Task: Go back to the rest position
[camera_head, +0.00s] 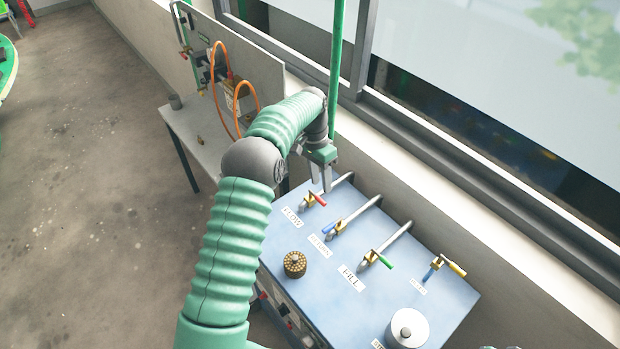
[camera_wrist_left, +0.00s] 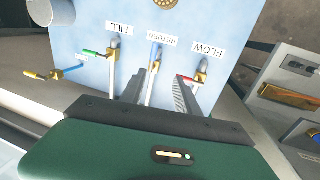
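My left gripper (camera_head: 321,188) hangs above the back left part of the blue panel box (camera_head: 330,275), near the red-handled FLOW valve (camera_head: 313,200). In the left wrist view its two fingers (camera_wrist_left: 160,92) are apart, with nothing held between them. The blue-handled RETURN valve (camera_wrist_left: 153,58) and its pipe show between and beyond the fingers. The FLOW valve (camera_wrist_left: 198,78) is just right of them. I cannot tell whether the fingers touch a pipe.
The green-handled FILL valve (camera_head: 375,260) and a yellow-handled valve (camera_head: 445,264) stand further right. A brass round knob (camera_head: 295,264) and a white cylinder (camera_head: 407,328) are on the box. A bench (camera_head: 200,135) with orange hoses stands behind left. A wall and window run along the right.

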